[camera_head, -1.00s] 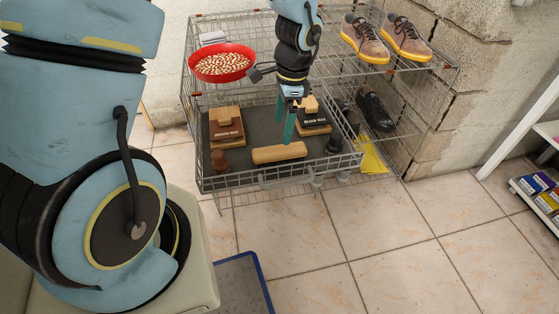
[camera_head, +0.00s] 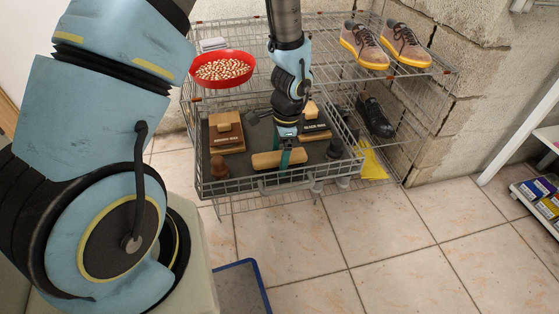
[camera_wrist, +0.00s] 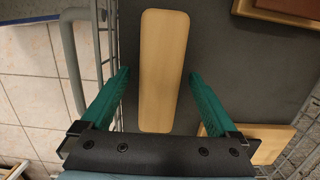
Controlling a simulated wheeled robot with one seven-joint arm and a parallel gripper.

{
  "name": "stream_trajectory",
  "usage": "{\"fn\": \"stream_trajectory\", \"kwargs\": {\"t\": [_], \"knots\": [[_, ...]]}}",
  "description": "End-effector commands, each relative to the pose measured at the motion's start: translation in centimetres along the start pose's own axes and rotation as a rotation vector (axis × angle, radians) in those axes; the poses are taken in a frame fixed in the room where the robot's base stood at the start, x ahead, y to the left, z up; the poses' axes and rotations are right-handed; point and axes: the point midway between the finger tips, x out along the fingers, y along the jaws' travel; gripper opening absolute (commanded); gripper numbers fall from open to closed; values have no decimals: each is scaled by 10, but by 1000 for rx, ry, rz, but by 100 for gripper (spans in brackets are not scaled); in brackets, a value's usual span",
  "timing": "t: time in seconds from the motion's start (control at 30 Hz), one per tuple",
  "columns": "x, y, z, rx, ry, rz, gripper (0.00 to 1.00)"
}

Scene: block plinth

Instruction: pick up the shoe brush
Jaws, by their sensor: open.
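The shoe brush, a long pale wooden block with rounded ends (camera_head: 265,161), lies on the dark mat of the rack's lower basket, near its front edge. In the wrist view the brush (camera_wrist: 163,50) lies lengthwise between the two green fingers. My gripper (camera_wrist: 159,78) is open, with one finger on each side of the brush and a gap on both sides. In the head view my gripper (camera_head: 284,160) points down at the brush, and a green finger hides part of it. I cannot tell how far down the fingertips reach.
The basket's wire rim (camera_head: 235,185) runs close in front. A red pan (camera_head: 223,69) and tan shoes (camera_head: 364,45) sit above.

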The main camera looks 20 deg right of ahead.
Motion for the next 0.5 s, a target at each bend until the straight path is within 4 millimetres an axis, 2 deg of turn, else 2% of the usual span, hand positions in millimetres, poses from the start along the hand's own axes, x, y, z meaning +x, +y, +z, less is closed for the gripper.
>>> {"fn": "stream_trajectory", "kwargs": {"t": [0.07,0.5], "knots": [[0,0,0,0,0,0,93],[0,0,0,0,0,0,43]]}}
